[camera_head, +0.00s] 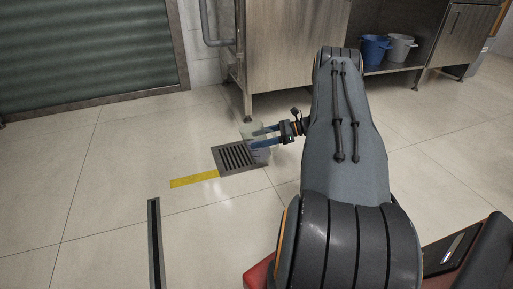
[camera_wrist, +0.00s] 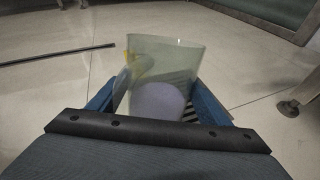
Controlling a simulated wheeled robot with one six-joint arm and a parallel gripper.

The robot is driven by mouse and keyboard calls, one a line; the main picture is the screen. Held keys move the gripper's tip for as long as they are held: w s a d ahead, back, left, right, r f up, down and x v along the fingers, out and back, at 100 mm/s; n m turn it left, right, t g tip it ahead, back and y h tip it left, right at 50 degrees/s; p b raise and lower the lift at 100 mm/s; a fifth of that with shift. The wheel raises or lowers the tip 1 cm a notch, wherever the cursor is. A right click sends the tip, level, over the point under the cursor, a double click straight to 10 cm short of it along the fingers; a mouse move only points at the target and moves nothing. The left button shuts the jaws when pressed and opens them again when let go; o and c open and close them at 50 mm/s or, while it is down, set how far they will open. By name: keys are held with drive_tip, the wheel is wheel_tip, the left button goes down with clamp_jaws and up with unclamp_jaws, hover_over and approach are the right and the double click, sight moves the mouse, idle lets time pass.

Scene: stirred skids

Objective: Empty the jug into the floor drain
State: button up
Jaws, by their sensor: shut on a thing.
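The jug (camera_head: 259,133) is a translucent, pale greenish vessel. In the head view it stands out over the right end of the floor drain (camera_head: 228,162), a dark slotted grate. My gripper (camera_head: 264,137) has its blue fingers on either side of the jug and is shut on it. In the wrist view the jug (camera_wrist: 165,60) looks roughly upright between the blue fingers, with a pale lilac content or base (camera_wrist: 158,101) low inside. The grate's slots (camera_wrist: 189,113) show just beside and behind it. I cannot tell how high the jug is above the floor.
A yellow floor strip (camera_head: 194,179) lies left of the drain. A narrow dark slot (camera_head: 154,240) runs along the floor nearer to me. A steel cabinet (camera_head: 285,50) stands behind the drain. Blue (camera_head: 374,50) and grey buckets (camera_head: 400,48) sit on a low shelf. Open tile lies left.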

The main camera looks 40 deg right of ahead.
drive_tip(key=shift+r, duration=0.1)
drive_tip(key=shift+s+m+g+p, duration=0.15)
drive_tip(key=shift+m+g+p, duration=0.15)
drive_tip(key=shift+g+p, duration=0.1)
drive_tip(key=shift+h, duration=0.3)
drive_tip(key=shift+g, duration=0.3)
drive_tip(key=shift+s+f+m+g+h, duration=0.15)
drive_tip(key=shift+f+m+g+h, duration=0.15)
drive_tip(key=shift+m+g, duration=0.1)
drive_tip(key=shift+r, duration=0.1)
drive_tip(key=shift+d+g+p, duration=0.1)
drive_tip(key=shift+g+p, duration=0.2)
